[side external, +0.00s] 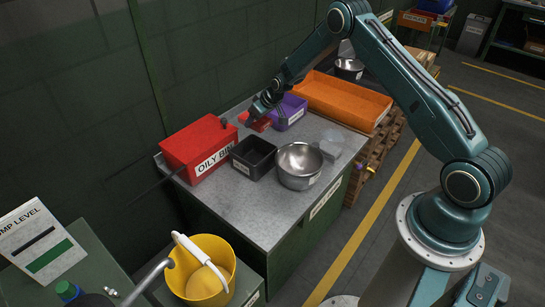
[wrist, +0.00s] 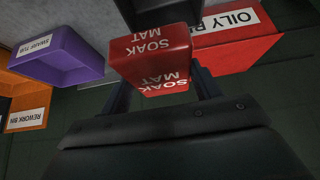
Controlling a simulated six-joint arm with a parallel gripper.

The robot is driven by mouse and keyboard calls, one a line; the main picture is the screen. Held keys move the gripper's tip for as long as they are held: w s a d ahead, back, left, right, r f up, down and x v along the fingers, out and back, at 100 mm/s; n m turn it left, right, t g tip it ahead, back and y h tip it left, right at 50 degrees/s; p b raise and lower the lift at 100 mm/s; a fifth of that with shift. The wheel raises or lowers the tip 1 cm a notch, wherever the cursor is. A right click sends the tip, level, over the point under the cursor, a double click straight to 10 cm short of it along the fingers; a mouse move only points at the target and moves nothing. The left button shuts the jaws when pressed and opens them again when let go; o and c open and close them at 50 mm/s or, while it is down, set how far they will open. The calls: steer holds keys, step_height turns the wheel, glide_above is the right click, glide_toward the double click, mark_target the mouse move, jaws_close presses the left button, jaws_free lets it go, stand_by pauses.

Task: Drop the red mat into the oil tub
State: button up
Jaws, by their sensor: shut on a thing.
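The red mat (wrist: 150,62), a block lettered SOAK MAT, is held between the two fingers of my gripper (side external: 259,114). In the side view the mat (side external: 259,124) is partly hidden by my gripper, above the back of the grey bench, between the red bin and the purple tub. A black open tub (side external: 254,155) stands on the bench in front of it; its label is too small to read, so I cannot be sure it is the oil tub. The black tub also shows behind the mat in the wrist view (wrist: 187,10).
A red OILY BIN (side external: 190,148) stands left of the black tub, a steel bowl (side external: 300,168) and clear block (side external: 331,148) right. A purple SWARF TUB (side external: 291,112) and orange REWORK BIN (side external: 345,101) stand farther back. The bench's front left is clear.

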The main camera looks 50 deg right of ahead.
steer(key=shift+f, duration=0.15)
steer(key=shift+f, duration=2.9)
steer(key=o, duration=1)
steer(key=shift+r, duration=0.15)
steer(key=shift+v, duration=6.8)
